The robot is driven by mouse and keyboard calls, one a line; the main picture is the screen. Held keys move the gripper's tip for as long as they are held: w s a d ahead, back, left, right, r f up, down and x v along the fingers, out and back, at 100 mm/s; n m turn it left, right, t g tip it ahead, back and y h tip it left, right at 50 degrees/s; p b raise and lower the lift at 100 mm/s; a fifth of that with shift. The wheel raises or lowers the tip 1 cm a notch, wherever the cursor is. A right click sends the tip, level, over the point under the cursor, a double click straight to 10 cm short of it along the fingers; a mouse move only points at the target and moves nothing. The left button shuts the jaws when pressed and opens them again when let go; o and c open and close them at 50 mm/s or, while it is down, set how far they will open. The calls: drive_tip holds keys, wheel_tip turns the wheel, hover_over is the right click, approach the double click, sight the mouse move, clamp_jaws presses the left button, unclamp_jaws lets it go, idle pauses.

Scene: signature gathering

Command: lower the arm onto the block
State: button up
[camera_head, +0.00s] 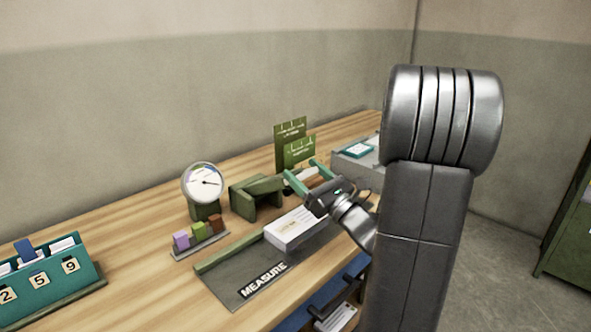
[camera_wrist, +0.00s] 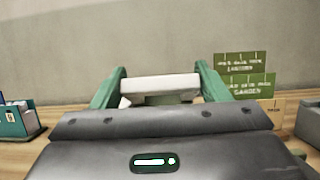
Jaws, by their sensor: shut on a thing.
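My gripper (camera_head: 308,176) has green fingers and is above the desk, behind a white paper-like block (camera_head: 300,228). In the wrist view, the fingers (camera_wrist: 160,90) are shut on a pale white bar-like piece (camera_wrist: 160,84). Its lower side and what lies beneath it are mostly hidden. The white block lies on the dark mat (camera_head: 238,282) marked MEASURE, with some print on its top. A green angled stand (camera_head: 243,198) is left of my gripper. Small purple, green and brown blocks (camera_head: 198,235) sit in a row on a tray. I cannot tell which block the task means.
A round dial gauge (camera_head: 202,182) stands at the back left. A teal number holder (camera_head: 45,280) is at the far left. Green signs (camera_head: 291,135) stand behind my gripper. A grey tray (camera_head: 371,158) is at the right.

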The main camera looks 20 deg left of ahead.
drive_tip(key=d+f+b, duration=0.1)
drive_tip(key=f, duration=0.2)
drive_tip(key=s+d+f+b, duration=0.1)
drive_tip(key=f+b, duration=0.1)
drive_tip(key=f, duration=0.1)
drive_tip(key=d+f+b, duration=0.2)
drive_tip(key=f, duration=0.2)
drive_tip(key=shift+s, duration=0.3)
drive_tip(key=shift+s+f+b, duration=0.1)
drive_tip(key=shift+f+b, duration=0.5)
drive_tip(key=shift+f, duration=0.4)
drive_tip(key=o, duration=1.4)
drive_tip(key=shift+d, duration=0.1)
drive_tip(key=shift+s+d, duration=0.15)
drive_tip(key=shift+d, duration=0.25)
drive_tip(key=v, duration=1.3)
drive_tip(key=shift+a, duration=0.1)
